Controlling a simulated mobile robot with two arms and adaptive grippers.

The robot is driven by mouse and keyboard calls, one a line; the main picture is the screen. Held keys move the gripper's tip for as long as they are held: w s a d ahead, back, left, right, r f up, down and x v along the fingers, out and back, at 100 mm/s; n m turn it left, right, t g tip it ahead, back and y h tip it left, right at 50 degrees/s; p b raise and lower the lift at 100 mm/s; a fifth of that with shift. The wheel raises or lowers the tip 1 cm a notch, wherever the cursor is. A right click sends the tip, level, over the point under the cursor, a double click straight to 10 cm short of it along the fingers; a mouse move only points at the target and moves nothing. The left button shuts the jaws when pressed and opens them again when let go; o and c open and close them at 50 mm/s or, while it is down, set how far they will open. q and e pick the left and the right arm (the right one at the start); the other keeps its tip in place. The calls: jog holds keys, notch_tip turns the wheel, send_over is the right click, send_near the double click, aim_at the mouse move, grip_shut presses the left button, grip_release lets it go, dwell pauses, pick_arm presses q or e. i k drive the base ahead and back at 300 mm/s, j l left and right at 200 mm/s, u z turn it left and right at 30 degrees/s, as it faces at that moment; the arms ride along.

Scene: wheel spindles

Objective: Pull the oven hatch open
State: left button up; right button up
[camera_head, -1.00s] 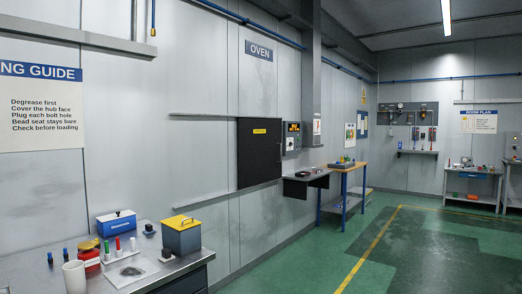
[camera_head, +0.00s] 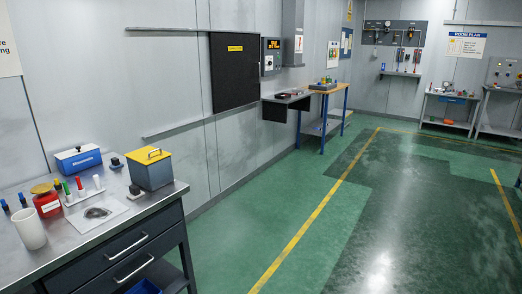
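The oven hatch (camera_head: 236,78) is a dark, nearly square panel set in the grey wall, with a small yellow label near its top. It looks closed, flush with the wall. A control box (camera_head: 271,57) with a lit orange display is mounted just right of it. No handle on the hatch can be made out at this distance. Neither of my grippers is in view.
A dark shelf (camera_head: 287,103) juts out beside the hatch. The green floor (camera_head: 265,205) ahead is clear.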

aim_at(236, 65)
jog(key=i, duration=5.45)
